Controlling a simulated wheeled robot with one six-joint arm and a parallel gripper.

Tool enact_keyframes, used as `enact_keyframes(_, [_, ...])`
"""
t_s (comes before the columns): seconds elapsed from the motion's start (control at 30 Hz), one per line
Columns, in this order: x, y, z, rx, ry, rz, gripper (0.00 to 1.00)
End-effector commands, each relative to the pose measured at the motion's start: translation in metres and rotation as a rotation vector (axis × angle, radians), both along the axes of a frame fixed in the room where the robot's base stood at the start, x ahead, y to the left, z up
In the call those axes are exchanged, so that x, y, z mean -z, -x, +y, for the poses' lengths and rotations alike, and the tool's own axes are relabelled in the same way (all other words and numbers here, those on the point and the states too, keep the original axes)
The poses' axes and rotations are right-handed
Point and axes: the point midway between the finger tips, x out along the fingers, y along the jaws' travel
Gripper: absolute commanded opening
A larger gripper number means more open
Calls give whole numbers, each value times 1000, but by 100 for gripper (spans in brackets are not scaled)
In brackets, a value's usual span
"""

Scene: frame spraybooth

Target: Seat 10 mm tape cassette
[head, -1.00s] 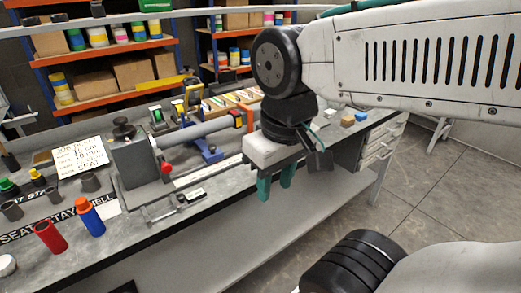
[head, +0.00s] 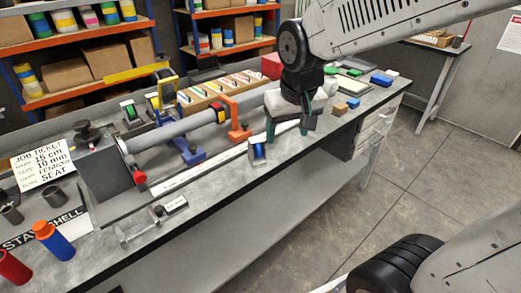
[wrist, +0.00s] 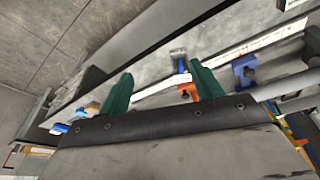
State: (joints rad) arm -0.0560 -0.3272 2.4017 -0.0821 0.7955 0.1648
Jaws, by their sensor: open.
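Several small upright cassettes with coloured faces stand on the bench. A blue-faced one (head: 257,152) is near the front edge; it also shows in the wrist view (wrist: 180,62). A green-faced one (head: 130,113) and a yellow-framed one (head: 165,92) stand behind the long grey tube (head: 190,122). I cannot read which is 10 mm. My gripper (head: 287,133) points down with teal fingers apart and empty, just right of the blue-faced cassette. In the wrist view the open fingers (wrist: 162,72) frame the bench. An orange bracket (head: 236,125) and a blue bracket (head: 188,146) hold the tube.
A job ticket (head: 42,163) reads 10 mm and SEAT. A white ruled strip (head: 200,172) runs along the bench. Red (head: 14,268) and blue-orange (head: 53,241) cylinders stand at lower left. Small wooden (head: 340,108) and blue blocks lie right of my gripper.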

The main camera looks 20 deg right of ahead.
Motion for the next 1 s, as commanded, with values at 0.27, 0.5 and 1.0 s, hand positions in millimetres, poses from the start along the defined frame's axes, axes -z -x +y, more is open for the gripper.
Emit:
enact_keyframes(0.27, [46,-95,18,10,-12,-91,65])
enact_keyframes(0.5, [68,-117,22,14,-20,-115,65])
enact_keyframes(1.0, [127,-136,22,14,-20,-115,65])
